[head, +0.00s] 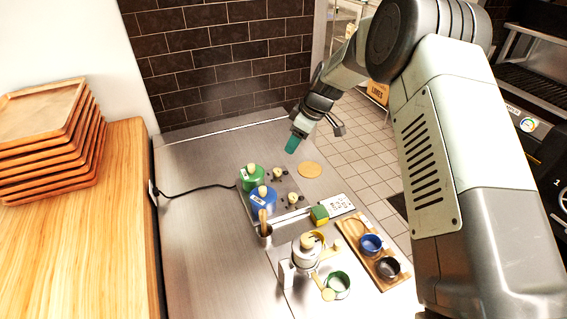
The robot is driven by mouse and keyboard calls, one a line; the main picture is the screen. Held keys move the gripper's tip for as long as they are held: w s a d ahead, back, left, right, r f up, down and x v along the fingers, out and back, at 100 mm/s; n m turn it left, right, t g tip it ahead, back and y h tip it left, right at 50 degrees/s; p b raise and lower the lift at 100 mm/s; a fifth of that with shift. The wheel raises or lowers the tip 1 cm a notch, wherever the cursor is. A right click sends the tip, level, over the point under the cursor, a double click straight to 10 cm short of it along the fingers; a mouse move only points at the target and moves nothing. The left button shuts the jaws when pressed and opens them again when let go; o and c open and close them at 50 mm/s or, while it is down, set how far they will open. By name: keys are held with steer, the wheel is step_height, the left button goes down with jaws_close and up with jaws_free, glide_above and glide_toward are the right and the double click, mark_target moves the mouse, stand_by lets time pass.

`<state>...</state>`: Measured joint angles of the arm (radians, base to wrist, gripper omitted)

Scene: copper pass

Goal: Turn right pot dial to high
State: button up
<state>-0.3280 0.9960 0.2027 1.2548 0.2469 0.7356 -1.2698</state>
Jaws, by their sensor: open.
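A green pot (252,178) and a blue pot (263,203) stand side by side on a dark, flat cooking unit (272,184). Each has a pale round knob on its lid. Two small pale dials sit to the right of the pots: one dial (278,173) beside the green pot and another dial (293,199) beside the blue pot. Their settings are too small to read.
A round tan disc (310,170) lies right of the unit. In front are a yellow-green sponge (320,215), a silver canister (306,257), a green-rimmed bowl (338,285) and a wooden tray (386,281) with cups. A black cable (195,189) runs left. The counter's left side is clear.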

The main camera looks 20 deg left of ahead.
mark_target(278, 170)
steer(key=shift+n, duration=0.3)
steer(key=x, duration=1.4)
steer(key=shift+s+a, duration=0.15)
jaws_close()
